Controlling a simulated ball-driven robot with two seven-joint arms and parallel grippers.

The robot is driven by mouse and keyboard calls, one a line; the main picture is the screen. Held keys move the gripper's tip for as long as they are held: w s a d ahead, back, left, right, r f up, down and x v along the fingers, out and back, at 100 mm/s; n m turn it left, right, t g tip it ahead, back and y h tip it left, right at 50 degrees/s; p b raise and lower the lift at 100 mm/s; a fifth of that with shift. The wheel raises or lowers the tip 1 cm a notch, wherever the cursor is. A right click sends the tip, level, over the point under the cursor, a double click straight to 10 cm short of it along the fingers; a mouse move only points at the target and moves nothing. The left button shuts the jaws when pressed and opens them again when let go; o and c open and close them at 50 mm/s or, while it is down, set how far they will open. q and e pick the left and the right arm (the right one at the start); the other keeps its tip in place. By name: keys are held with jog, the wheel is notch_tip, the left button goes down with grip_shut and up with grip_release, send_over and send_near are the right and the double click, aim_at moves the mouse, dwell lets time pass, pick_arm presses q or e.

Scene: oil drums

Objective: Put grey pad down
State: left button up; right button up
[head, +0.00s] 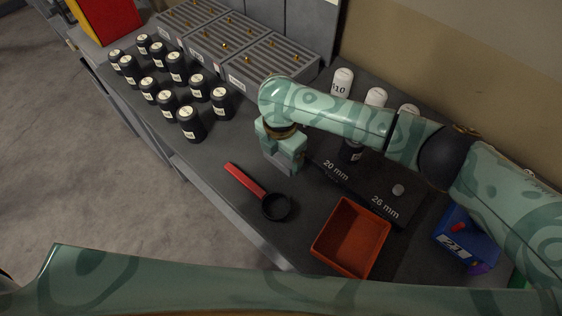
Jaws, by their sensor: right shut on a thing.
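My right gripper (283,165) comes in from the right and points down at the dark bench top, left of the plate marked "20 mm" and "26 mm". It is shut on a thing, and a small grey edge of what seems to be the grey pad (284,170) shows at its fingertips. The fingers hide most of it. I cannot tell whether the pad touches the bench. My left arm crosses the bottom of the view, and its gripper is out of view.
A red-handled black ring tool (276,206) and an orange tray (350,238) lie in front. The black plate (345,180) bears a small grey knob (398,190). Several black drums (191,124) stand left. Grey slotted racks (235,50) stand behind. A blue box (465,238) is right.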

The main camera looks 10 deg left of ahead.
aim_at(281, 160)
jog(key=shift+w+f, duration=0.4)
jog(key=shift+f, duration=0.1)
jog(key=shift+w+f+b, duration=0.2)
jog(key=shift+f+b, duration=0.6)
jog(key=shift+f, duration=0.8)
jog(key=shift+f, duration=0.15)
jog(key=o, duration=0.8)
notch_tip(281, 160, up, 12)
jog(key=p, duration=0.4)
jog(key=shift+s+a+r, duration=0.1)
jog(key=shift+r, duration=0.1)
jog(key=shift+s+f, duration=0.1)
